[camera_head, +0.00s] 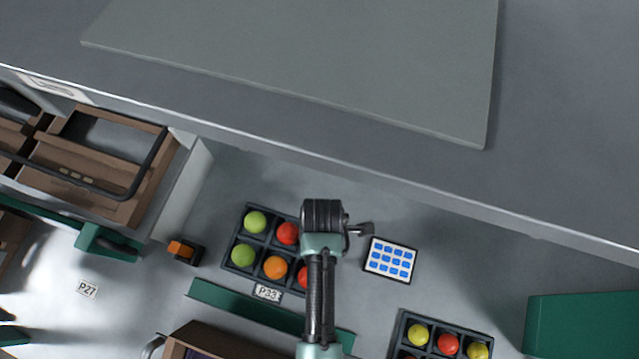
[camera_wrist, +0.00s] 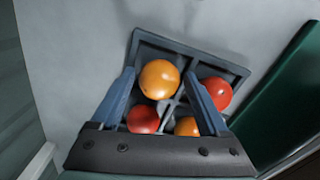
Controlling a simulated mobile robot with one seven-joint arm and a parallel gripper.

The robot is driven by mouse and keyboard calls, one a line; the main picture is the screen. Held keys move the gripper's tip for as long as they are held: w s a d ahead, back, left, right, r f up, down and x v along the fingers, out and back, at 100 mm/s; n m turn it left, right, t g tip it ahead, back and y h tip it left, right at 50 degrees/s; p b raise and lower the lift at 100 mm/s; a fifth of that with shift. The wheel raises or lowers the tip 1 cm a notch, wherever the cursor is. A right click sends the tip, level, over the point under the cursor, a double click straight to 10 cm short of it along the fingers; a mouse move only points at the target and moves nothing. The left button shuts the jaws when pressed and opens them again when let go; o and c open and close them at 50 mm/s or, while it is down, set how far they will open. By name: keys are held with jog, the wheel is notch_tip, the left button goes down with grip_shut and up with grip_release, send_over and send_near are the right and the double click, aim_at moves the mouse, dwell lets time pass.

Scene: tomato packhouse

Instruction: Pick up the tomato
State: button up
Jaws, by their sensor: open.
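In the wrist view, my gripper (camera_wrist: 160,74) is open, with its two blue fingers on either side of an orange tomato (camera_wrist: 159,79). I cannot tell how far above it they are. The tomato sits in a dark divided tray (camera_wrist: 145,42). A red tomato (camera_wrist: 143,119) and another orange tomato (camera_wrist: 187,127) lie nearer the palm, and a red tomato (camera_wrist: 217,92) is right of the right finger. In the head view, my arm partly covers a tray (camera_head: 228,262) with green tomatoes (camera_head: 255,222), red tomatoes (camera_head: 288,233) and an orange tomato (camera_head: 275,267).
A second tray (camera_head: 401,326) with yellow and red tomatoes stands at lower right. A blue-patterned panel (camera_head: 390,260) lies right of my arm. A green bar (camera_head: 240,303) runs below the first tray. A green box (camera_head: 585,325) is at far right, brown crates (camera_head: 100,165) at left.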

jog(key=c, duration=0.7)
jog(key=shift+r, duration=0.1)
